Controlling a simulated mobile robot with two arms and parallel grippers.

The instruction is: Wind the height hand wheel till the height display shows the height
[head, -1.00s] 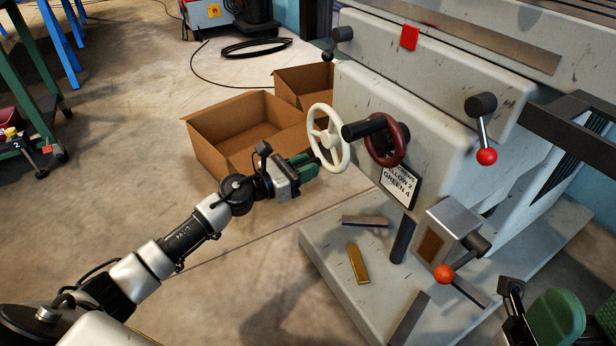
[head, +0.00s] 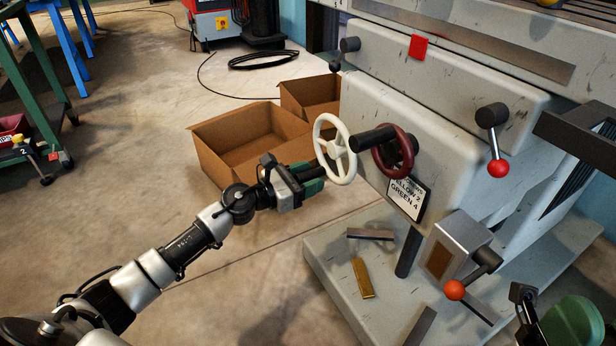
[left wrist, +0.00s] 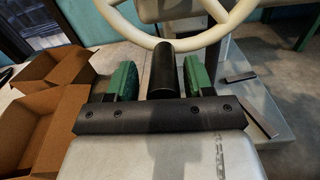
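A white spoked hand wheel (head: 335,148) stands on the left side of the grey machine. A dark red hand wheel (head: 405,152) is just right of it. My left gripper (head: 312,180) is at the lower left of the white wheel. In the left wrist view its two green fingers stand apart on either side of the wheel's black handle (left wrist: 163,72), with a gap at least on the left. The white rim (left wrist: 145,38) passes just beyond. My right gripper (head: 570,322) is partly cut off at the bottom right. I cannot make out a height display reading.
A card (head: 407,198) with "GREEN 4" hangs below the wheels. A metal box (head: 462,240) with an orange-knobbed lever is lower right. A brass bar (head: 362,278) lies on the machine base. Open cardboard boxes (head: 245,150) stand behind my left arm. The front floor is clear.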

